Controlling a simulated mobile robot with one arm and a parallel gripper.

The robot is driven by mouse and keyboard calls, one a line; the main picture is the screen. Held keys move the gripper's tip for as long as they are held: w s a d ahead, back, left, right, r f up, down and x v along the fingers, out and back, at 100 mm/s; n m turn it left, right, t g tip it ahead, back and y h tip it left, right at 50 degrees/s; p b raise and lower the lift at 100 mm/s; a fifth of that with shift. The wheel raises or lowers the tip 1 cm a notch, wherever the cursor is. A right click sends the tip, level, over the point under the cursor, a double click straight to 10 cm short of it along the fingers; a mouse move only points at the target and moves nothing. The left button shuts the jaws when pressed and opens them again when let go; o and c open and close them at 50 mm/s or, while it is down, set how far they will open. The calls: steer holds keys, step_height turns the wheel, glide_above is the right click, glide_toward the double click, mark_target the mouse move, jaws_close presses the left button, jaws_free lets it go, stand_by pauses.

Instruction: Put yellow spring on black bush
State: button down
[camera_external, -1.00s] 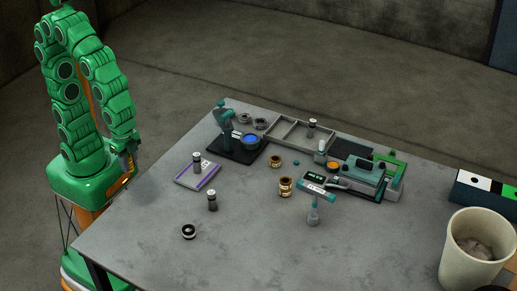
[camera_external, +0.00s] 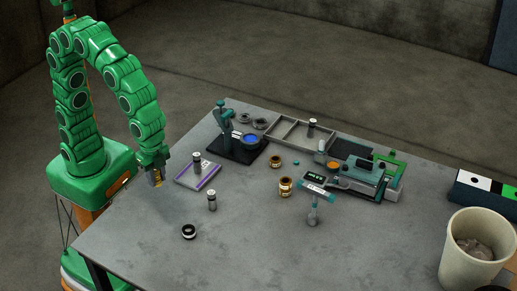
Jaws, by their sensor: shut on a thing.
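My gripper (camera_external: 155,179) is over the left edge of the grey table, left of the purple-edged pad. It is shut on a small yellow piece, the yellow spring (camera_external: 158,183), which is mostly hidden by the fingers. A short black ring, which looks like the black bush (camera_external: 189,232), stands on the table near the front left, below and to the right of my gripper in the picture. The gripper and spring are well apart from it.
A dark cylinder with a pale top (camera_external: 212,201) stands behind the ring; another (camera_external: 197,161) stands on the pad (camera_external: 210,176). A teal stand (camera_external: 226,128), brass bushes (camera_external: 285,187) and a teal fixture (camera_external: 360,175) lie farther right. The front middle of the table is clear.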

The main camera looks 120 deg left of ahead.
steer(key=w+d+f, duration=0.1)
steer(key=w+f, duration=0.2)
steer(key=w, duration=0.4)
glide_above(190, 227)
steer(key=s, duration=0.1)
step_height(190, 227, down, 4)
steer(key=shift+s+f, duration=0.15)
steer(key=shift+f, duration=0.1)
steer(key=shift+w+f, duration=0.65)
steer(key=shift+f, duration=1.6)
steer(key=shift+f, duration=0.1)
steer(key=c, duration=0.8)
jaws_free()
steer(key=shift+c, duration=0.2)
